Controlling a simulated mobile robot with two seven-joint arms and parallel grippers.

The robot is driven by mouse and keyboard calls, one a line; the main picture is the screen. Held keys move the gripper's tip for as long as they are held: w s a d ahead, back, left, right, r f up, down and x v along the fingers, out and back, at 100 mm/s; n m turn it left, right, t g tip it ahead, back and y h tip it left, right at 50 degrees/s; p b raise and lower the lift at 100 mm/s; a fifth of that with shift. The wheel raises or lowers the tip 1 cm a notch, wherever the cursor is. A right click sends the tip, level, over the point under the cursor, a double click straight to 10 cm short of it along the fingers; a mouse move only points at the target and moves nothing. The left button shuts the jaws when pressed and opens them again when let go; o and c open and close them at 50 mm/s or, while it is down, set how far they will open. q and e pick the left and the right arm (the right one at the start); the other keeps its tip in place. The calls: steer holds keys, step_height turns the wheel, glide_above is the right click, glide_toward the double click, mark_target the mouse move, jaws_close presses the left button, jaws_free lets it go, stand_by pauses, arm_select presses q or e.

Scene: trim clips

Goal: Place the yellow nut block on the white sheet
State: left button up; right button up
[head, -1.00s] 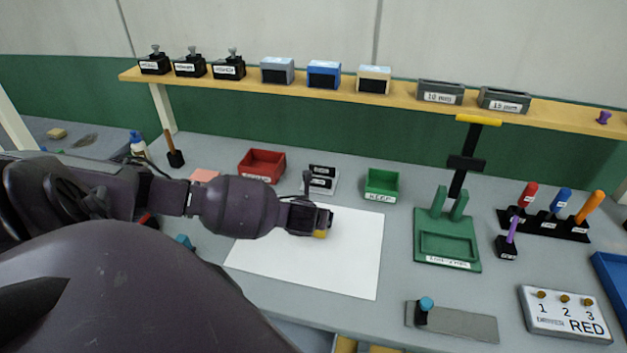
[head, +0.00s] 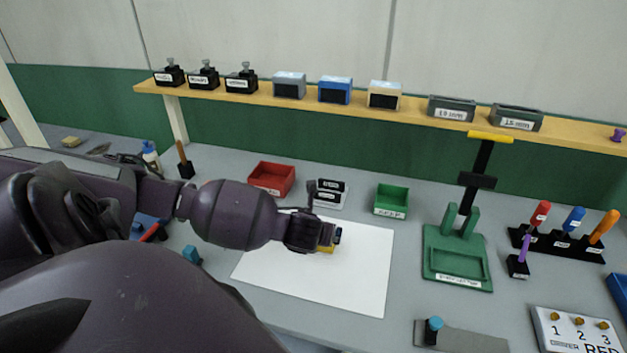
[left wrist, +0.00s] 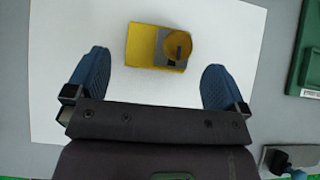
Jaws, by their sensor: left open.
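The yellow nut block (left wrist: 143,44) lies on the white sheet (left wrist: 75,30) in the left wrist view, with a grey part and a round yellow piece on its right side. In the head view the block (head: 326,249) is mostly hidden behind my left gripper (head: 330,240), over the white sheet (head: 340,285). In the left wrist view my left gripper (left wrist: 153,85) is open. Its two blue fingers are wide apart, and the block lies beyond the fingertips, apart from both. My right gripper is not in view.
A red bin (head: 272,178), a small labelled stand (head: 329,194) and a green bin (head: 391,200) stand behind the sheet. A green press fixture (head: 457,262) stands to its right. A grey plate with a blue-topped knob (head: 465,337) lies at the front right.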

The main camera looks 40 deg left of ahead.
arm_select(q)
steer(key=v, duration=0.5)
steer(key=shift+s+d+r, duration=0.1)
steer(key=shift+s+r, duration=0.1)
stand_by(0.5)
